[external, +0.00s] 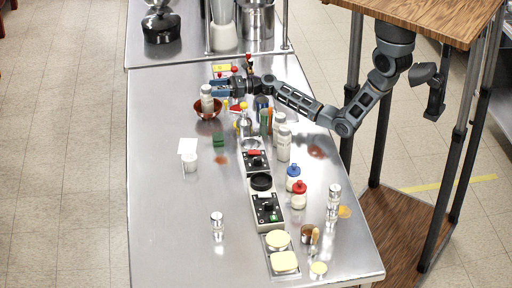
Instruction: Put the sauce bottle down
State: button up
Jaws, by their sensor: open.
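My gripper (221,88) is open, with blue fingers pointing left, near the far end of the steel counter (165,240). A pale bottle-like container (207,99) is upright just left of the fingertips, in or directly in front of a red-brown bowl (199,112); I cannot tell which, nor whether the fingers touch it. A blue-capped bottle (293,178) and a red-capped bottle (299,199) stand upright on the right side of the counter, well apart from my gripper. No label shows which one is the sauce bottle.
Under my arm are several crowded items, including pale bottles (283,151). A row of black-and-white burner units (267,208) runs down the middle. The front left counter is mostly clear.

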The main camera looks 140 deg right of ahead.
jog(key=p+v, duration=0.2)
jog(key=v, duration=0.6)
jog(key=shift+p, duration=0.4)
jog(key=shift+a, duration=0.15)
